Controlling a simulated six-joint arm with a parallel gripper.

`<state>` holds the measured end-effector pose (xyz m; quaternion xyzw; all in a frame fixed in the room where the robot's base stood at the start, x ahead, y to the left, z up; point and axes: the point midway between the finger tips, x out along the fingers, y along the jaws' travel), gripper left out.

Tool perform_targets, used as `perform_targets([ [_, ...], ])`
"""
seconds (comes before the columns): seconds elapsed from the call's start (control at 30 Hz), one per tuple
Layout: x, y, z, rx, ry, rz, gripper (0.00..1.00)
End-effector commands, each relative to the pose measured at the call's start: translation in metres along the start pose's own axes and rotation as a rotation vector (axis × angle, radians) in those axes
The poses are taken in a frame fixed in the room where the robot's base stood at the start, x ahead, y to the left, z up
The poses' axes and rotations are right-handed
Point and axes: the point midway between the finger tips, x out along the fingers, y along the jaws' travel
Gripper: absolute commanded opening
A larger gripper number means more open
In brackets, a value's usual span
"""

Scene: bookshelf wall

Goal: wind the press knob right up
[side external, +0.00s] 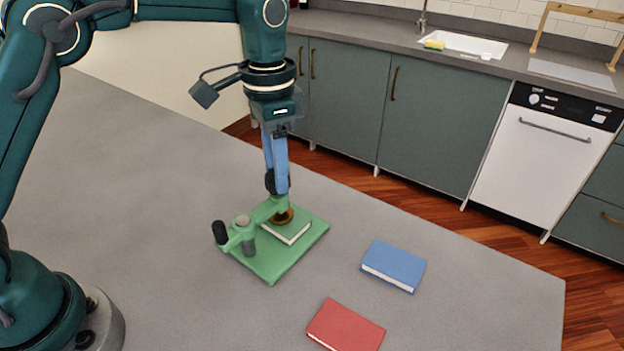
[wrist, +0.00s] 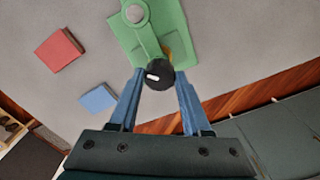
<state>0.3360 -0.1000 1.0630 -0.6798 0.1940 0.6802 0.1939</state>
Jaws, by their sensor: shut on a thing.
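The green press (side external: 272,265) stands on the grey table; it also shows in the wrist view (wrist: 172,22). Its black knob (wrist: 159,76) has a white mark and sits at the end of the press arm. My gripper (side external: 276,186) points down from above, its blue fingers on either side of the knob and shut on it; they also show in the wrist view (wrist: 160,80). Below the arm is a brass pressing plate (side external: 284,216), partly hidden, over a green book (side external: 291,232) on the base. I cannot tell whether plate and book touch.
A blue book (side external: 394,266) and a red book (side external: 346,327) lie to the right. The table left of the press is clear. Cabinets stand beyond the table edge.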

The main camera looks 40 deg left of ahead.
Motion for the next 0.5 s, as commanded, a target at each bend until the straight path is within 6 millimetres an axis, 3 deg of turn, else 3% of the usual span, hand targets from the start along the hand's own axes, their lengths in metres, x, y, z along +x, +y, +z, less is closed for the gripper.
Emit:
perform_targets([
  [0.5, -0.0006, 0.0003, -0.0004, -0.489, 0.002, 0.000, 0.00],
])
